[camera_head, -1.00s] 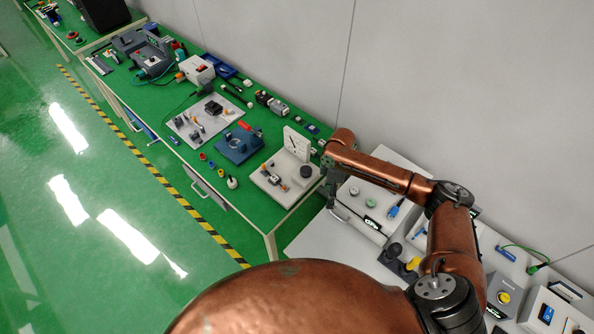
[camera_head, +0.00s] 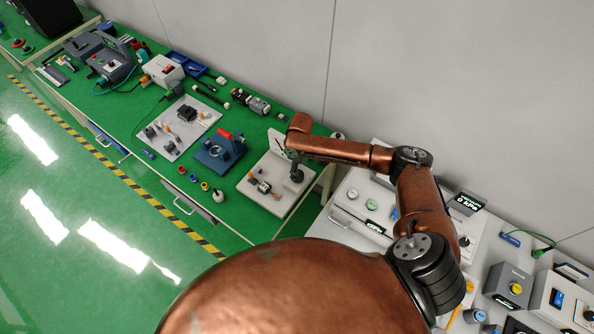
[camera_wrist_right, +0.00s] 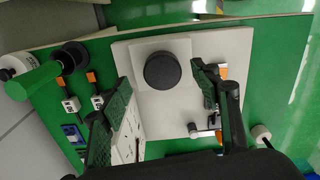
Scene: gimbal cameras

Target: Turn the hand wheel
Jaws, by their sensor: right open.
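The hand wheel looks to be the black round knob (camera_wrist_right: 162,70) on the pale board (camera_wrist_right: 220,45) in the right wrist view. In the head view the dark knob (camera_head: 297,176) is partly covered by my gripper, and the board (camera_head: 262,206) lies on the green table. My right gripper (camera_wrist_right: 160,76) is open and empty. Its two dark fingers stand on either side of the knob in the wrist view; I see no contact. In the head view my right gripper (camera_head: 293,158) hangs over the board beside an upright white panel. My left gripper is not in view.
The upright white dial panel (camera_wrist_right: 130,125) stands close to one finger. A blue fixture (camera_head: 220,150) with a red part and another pale board (camera_head: 180,128) are to the left. A green-handled tool (camera_wrist_right: 35,80) shows in the wrist view.

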